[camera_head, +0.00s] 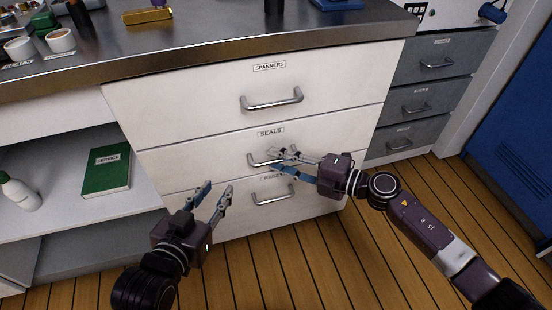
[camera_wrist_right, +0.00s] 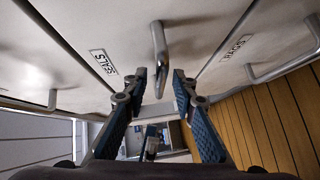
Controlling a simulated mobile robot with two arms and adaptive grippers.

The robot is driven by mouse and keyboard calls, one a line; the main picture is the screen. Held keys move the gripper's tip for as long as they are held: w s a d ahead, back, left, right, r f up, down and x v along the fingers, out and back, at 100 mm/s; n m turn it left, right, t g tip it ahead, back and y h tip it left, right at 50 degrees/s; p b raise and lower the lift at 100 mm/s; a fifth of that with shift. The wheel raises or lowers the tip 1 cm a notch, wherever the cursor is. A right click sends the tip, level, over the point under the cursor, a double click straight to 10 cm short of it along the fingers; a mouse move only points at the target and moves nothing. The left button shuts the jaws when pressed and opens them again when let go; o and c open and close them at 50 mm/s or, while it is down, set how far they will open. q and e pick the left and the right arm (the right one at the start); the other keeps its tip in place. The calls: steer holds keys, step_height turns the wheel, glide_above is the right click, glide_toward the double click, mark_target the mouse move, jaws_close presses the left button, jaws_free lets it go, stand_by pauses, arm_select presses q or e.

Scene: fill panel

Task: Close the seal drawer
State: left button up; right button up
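The seals drawer (camera_head: 215,153) is the middle white drawer, labelled SEALS, with a metal bar handle (camera_head: 255,162). Its front looks about level with the drawers above and below; I cannot tell whether a small gap is left. My right gripper (camera_head: 280,160) is at this handle and partly hides it. In the right wrist view its blue-padded fingers (camera_wrist_right: 160,80) are apart, with the handle (camera_wrist_right: 158,50) between and just beyond their tips. No grip on it shows. My left gripper (camera_head: 216,188) is open and empty, in front of the cabinet's lower left.
The spanners drawer (camera_head: 180,95) is above and another white drawer (camera_head: 225,215) below. A worktop (camera_head: 215,38) overhangs them. An open shelf (camera_head: 50,220) with a green book (camera_head: 107,169) and white bottle (camera_head: 18,192) is at left. Grey drawers (camera_head: 425,100) stand at right.

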steer(key=v, duration=1)
steer(key=shift+s+d, duration=0.25)
steer(key=shift+d, duration=0.05)
steer(key=shift+r, duration=0.15)
